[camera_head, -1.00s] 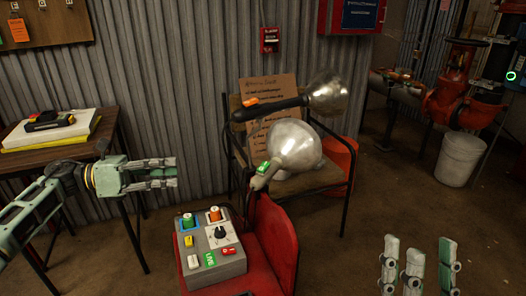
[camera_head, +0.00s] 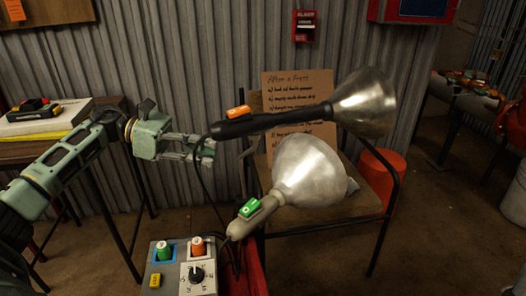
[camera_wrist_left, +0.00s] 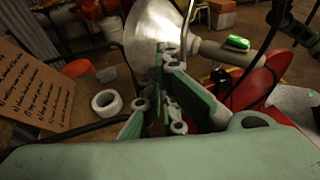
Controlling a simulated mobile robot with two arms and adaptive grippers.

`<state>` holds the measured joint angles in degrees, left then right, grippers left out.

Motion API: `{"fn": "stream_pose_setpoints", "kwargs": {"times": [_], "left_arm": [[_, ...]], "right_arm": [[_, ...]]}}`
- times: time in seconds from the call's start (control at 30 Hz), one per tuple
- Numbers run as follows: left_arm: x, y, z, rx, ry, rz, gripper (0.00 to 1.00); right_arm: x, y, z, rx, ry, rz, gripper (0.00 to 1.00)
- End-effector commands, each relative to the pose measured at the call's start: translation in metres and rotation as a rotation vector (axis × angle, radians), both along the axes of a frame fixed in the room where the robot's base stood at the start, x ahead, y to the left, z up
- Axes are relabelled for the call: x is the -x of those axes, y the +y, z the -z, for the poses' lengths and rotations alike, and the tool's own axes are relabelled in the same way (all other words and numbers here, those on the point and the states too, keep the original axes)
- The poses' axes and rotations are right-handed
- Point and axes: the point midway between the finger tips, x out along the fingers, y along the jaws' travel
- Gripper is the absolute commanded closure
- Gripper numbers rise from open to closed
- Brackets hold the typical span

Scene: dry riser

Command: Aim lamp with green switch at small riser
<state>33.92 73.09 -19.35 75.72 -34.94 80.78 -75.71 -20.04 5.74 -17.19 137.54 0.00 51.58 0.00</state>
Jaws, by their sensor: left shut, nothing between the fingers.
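The lamp with the green switch (camera_head: 250,207) has a silver bell shade (camera_head: 312,172) facing up and right, and a grey handle towards the lower left. It also shows in the left wrist view, with its shade (camera_wrist_left: 150,32) behind the fingers and its green switch (camera_wrist_left: 237,42) at the right. A second lamp, with a black handle and orange switch (camera_head: 238,112), lies above it. My left gripper (camera_head: 210,150) is shut and empty, left of both lamps, below the black handle's end. My right gripper is out of view. I cannot make out which thing is the small riser.
A grey control box (camera_head: 182,272) is at the bottom. A tape roll (camera_wrist_left: 106,103) shows in the wrist view.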

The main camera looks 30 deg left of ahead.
Motion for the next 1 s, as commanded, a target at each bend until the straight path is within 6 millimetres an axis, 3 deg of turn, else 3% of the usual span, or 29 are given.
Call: {"fn": "stream_pose_setpoints", "kwargs": {"times": [0.17, 0.6, 0.8, 1.0], "left_arm": [[-0.007, -0.02, 0.007, 0.0, -0.001, 0.004, 1.0], [-0.038, -0.102, 0.03, 0.002, -0.002, 0.003, 1.0], [-0.046, -0.12, 0.034, 0.003, -0.002, 0.0, 1.0], [-0.048, -0.125, 0.035, 0.002, -0.002, -0.001, 1.0]], "right_arm": [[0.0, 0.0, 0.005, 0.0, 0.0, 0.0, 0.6], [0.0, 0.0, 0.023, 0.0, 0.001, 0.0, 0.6], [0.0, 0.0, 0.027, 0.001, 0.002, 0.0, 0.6], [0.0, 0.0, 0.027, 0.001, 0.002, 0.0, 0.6]]}}
